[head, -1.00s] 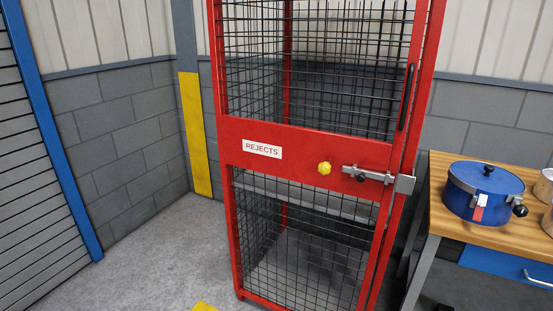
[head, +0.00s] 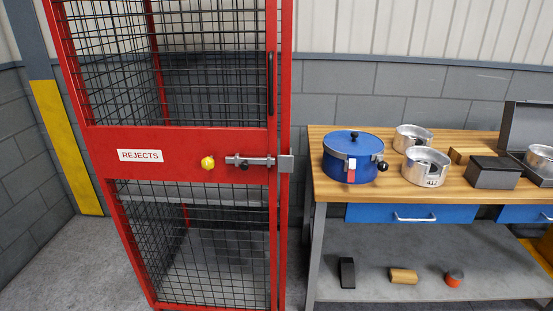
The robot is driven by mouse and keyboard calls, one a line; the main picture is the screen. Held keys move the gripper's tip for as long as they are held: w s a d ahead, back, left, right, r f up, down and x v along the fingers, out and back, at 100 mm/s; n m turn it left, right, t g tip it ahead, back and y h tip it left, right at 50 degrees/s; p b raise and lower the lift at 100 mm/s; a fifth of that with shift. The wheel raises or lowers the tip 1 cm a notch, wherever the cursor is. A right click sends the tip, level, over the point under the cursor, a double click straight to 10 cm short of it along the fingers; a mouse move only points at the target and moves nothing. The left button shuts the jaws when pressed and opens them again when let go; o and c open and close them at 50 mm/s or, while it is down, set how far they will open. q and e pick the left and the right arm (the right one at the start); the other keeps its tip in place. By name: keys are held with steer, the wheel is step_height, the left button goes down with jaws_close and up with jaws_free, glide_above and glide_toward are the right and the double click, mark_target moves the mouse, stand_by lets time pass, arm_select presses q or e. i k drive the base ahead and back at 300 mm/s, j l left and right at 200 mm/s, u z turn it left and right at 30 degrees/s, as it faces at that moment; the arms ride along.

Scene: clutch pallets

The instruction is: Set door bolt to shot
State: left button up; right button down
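The door bolt (head: 249,161) is a grey metal bar with a dark knob (head: 244,167), mounted on the red cross panel of the cage door. Its right end reaches toward a grey keeper plate (head: 286,164) on the frame post. At this size I cannot tell whether the bar sits inside the keeper. A yellow knob (head: 208,163) is just left of the bolt. The red mesh cage door (head: 190,140) carries a REJECTS label (head: 140,156) and appears closed. Neither of my grippers is in view.
Right of the cage stands a wooden-topped workbench (head: 450,147) with a blue lidded pot (head: 352,158), metal cups (head: 426,166) and a dark box (head: 493,172). Its lower shelf (head: 430,270) holds small items. A yellow post (head: 66,145) stands at left.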

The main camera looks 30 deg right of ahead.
mark_target(244, 161)
steer(key=z, duration=0.9)
